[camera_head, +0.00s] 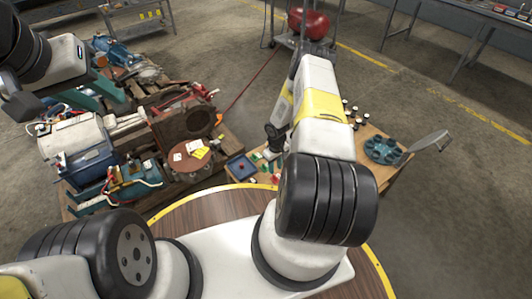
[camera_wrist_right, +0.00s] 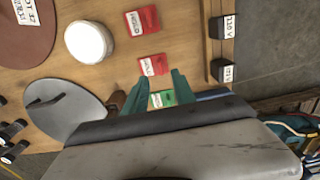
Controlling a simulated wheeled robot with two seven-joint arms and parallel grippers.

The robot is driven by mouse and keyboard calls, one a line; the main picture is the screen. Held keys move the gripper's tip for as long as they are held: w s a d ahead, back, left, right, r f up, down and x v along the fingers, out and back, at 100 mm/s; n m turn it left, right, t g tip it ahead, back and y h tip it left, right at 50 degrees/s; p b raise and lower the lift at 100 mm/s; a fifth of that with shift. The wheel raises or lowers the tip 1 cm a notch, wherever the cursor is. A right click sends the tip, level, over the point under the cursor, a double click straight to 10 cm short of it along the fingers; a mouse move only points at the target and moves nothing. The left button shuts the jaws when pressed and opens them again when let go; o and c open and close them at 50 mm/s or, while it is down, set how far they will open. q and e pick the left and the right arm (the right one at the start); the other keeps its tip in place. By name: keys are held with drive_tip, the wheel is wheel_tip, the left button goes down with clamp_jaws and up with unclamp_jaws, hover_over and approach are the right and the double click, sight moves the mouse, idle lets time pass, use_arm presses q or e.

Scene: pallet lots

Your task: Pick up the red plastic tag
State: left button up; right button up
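In the right wrist view two red tags with white lettering lie flat on a wooden surface. The nearer red tag (camera_wrist_right: 153,65) is just beyond my right fingertips, and the farther red tag (camera_wrist_right: 142,20) is above it in the picture. My right gripper (camera_wrist_right: 157,80) is open, its two teal fingers apart with nothing held. A green tag (camera_wrist_right: 162,99) shows between the fingers, partly hidden by the gripper body. In the head view my right arm hides most of its hand. My left gripper (camera_head: 98,95) appears open and empty at the upper left, its teal fingers apart.
A white round lid (camera_wrist_right: 90,42), a grey metal disc (camera_wrist_right: 62,110) and a brown disc (camera_wrist_right: 25,30) lie left of the tags. Dark labelled blocks (camera_wrist_right: 224,70) stand at the right behind a ledge. A pallet of motors (camera_head: 130,180) fills the head view's left.

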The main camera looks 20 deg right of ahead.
sight(277, 176)
wheel_tip(277, 176, down, 6)
clamp_jaws()
idle(0.4)
